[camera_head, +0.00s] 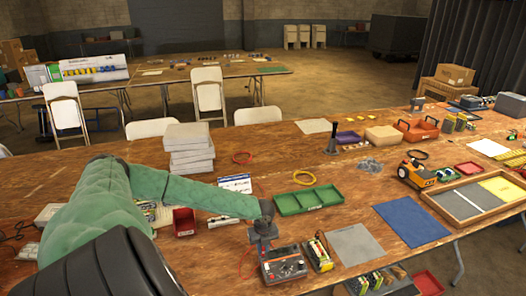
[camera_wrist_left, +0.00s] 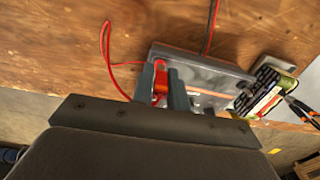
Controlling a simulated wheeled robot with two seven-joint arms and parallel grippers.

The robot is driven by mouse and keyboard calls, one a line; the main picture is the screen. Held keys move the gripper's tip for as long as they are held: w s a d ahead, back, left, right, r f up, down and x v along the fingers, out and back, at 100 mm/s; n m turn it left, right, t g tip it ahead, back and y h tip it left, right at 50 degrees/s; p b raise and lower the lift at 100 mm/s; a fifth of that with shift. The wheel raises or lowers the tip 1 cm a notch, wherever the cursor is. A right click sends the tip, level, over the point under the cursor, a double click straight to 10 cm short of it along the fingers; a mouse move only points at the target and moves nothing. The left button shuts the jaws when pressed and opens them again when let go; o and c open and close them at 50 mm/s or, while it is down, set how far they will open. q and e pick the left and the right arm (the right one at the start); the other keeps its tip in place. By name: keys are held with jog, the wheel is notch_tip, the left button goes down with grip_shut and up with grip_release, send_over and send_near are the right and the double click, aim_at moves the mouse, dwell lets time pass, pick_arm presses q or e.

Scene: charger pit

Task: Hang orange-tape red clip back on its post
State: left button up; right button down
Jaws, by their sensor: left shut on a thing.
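My left gripper (camera_head: 263,238) reaches down over the back left of a dark grey charger box (camera_head: 284,266) near the table's front edge. In the left wrist view the two grey fingers (camera_wrist_left: 162,92) are shut on a red-orange clip (camera_wrist_left: 160,80). A red lead (camera_wrist_left: 107,48) loops away from it to the left. The charger (camera_wrist_left: 205,75) lies just beyond and to the right of the fingers. The fingers hide part of the clip and the near part of the charger, so I cannot tell whether the clip touches a post. My right gripper is not in view.
A battery pack with yellow-green sides (camera_head: 319,254) stands close to the charger's right and also shows in the left wrist view (camera_wrist_left: 266,92), with a dark clip at its end. A grey mat (camera_head: 352,244) and a green tray (camera_head: 306,200) lie nearby.

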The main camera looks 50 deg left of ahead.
pick_arm(q)
jog(key=shift+p, duration=0.3)
dwell(0.4)
jog(key=o, duration=0.8)
jog(key=shift+o, duration=0.2)
jog(key=shift+o, duration=1)
jog(key=shift+r+p, duration=2.05)
jog(key=shift+r, duration=0.45)
jog(key=shift+r+p, duration=0.8)
jog(key=shift+r, duration=0.45)
